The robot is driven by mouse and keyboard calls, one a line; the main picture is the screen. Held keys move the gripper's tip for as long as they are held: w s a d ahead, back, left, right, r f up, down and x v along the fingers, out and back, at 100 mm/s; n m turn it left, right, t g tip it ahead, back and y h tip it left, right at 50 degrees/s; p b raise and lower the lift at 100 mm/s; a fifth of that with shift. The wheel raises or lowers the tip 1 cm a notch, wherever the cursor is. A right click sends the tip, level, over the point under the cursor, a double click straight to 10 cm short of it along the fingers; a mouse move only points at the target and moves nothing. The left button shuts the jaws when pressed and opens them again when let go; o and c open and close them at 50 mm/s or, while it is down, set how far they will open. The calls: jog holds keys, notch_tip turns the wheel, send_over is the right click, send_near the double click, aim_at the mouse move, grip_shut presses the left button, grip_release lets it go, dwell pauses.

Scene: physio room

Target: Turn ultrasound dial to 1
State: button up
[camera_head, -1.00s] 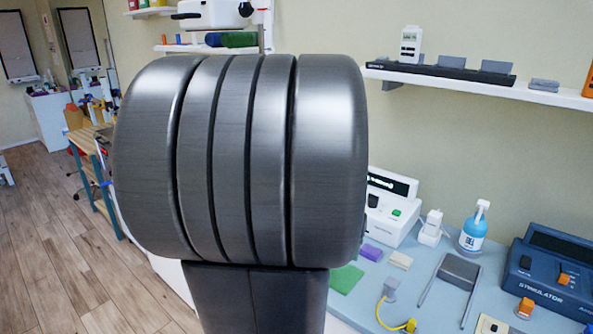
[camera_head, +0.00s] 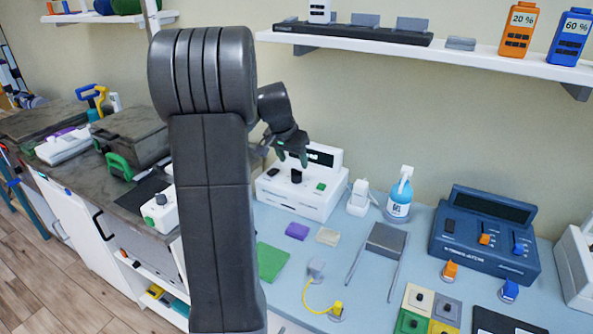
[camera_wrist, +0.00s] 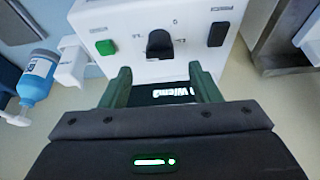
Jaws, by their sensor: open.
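The white ultrasound unit (camera_head: 310,203) stands on the blue-grey counter at the back. Its black dial (camera_head: 296,176) sits on the sloped front panel, between a black switch (camera_wrist: 218,33) and a green button (camera_wrist: 105,47). The dial also shows in the wrist view (camera_wrist: 160,43), with small marks around it; its setting is too unclear to read. My gripper (camera_head: 293,158) is just above and behind the dial in the head view, near the unit's display. In the wrist view my gripper (camera_wrist: 160,77) has its green fingers apart and empty, with the dial beyond the tips, apart from them.
A dark blue stimulator (camera_head: 486,236) is farther right. A purple block (camera_head: 297,231) and green pad (camera_head: 271,262) lie in front. A shelf (camera_head: 430,50) runs above.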

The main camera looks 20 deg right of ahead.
aim_at(296, 170)
jog(key=x, duration=0.6)
jog(key=shift+w+d+f, duration=0.1)
jog(key=shift+f, duration=0.2)
jog(key=c, duration=1)
